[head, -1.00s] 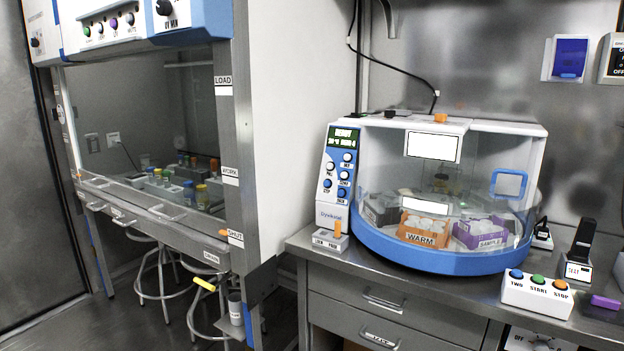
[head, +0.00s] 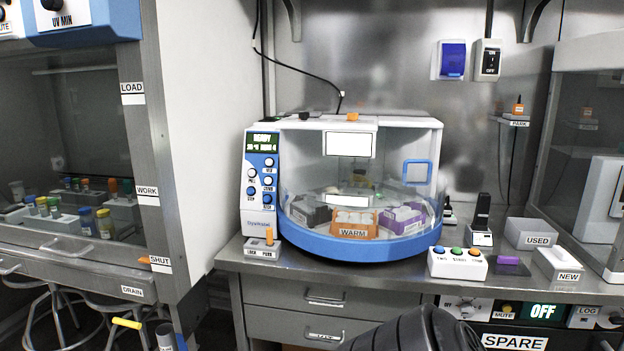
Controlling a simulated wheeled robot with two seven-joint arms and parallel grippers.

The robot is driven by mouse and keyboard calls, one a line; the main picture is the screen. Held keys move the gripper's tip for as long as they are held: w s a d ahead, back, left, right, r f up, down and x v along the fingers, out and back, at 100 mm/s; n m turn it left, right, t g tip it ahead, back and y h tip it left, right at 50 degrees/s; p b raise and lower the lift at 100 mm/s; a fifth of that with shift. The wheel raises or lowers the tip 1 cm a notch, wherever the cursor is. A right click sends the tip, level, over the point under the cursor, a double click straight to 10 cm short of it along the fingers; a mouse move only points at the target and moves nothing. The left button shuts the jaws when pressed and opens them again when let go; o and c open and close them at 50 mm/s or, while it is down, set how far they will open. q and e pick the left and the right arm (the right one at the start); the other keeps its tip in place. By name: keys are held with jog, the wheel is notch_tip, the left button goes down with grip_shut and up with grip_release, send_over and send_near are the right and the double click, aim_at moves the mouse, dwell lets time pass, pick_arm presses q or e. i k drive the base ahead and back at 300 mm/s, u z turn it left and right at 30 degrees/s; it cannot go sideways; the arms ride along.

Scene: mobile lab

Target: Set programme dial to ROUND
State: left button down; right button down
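No dial in the head view carries a readable programme label or ROUND mark. A white-faced panel with a round dial (head: 463,307) sits below the counter edge at the lower right; its markings are too small to read. A second dial (head: 610,316) is partly cut by the right edge, beside the LOG label. The rotor machine (head: 360,248) has a blue-and-white control panel (head: 262,180) with several small knobs and a green display starting with READY. A black UV MIN knob (head: 52,4) is at the top left. Neither gripper shows; a dark ribbed part of mine rises at the bottom centre.
The steel counter (head: 400,275) carries a button box (head: 457,263), a USED box (head: 532,234) and a NEW box (head: 558,264). A fume hood (head: 145,200) stands left, with stools below. A glass-fronted cabinet is at the right. A green OFF display (head: 543,311) is under the counter.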

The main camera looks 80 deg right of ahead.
aim_at(302, 116)
jog(key=i, duration=1.85)
jog(key=z, duration=3.5)
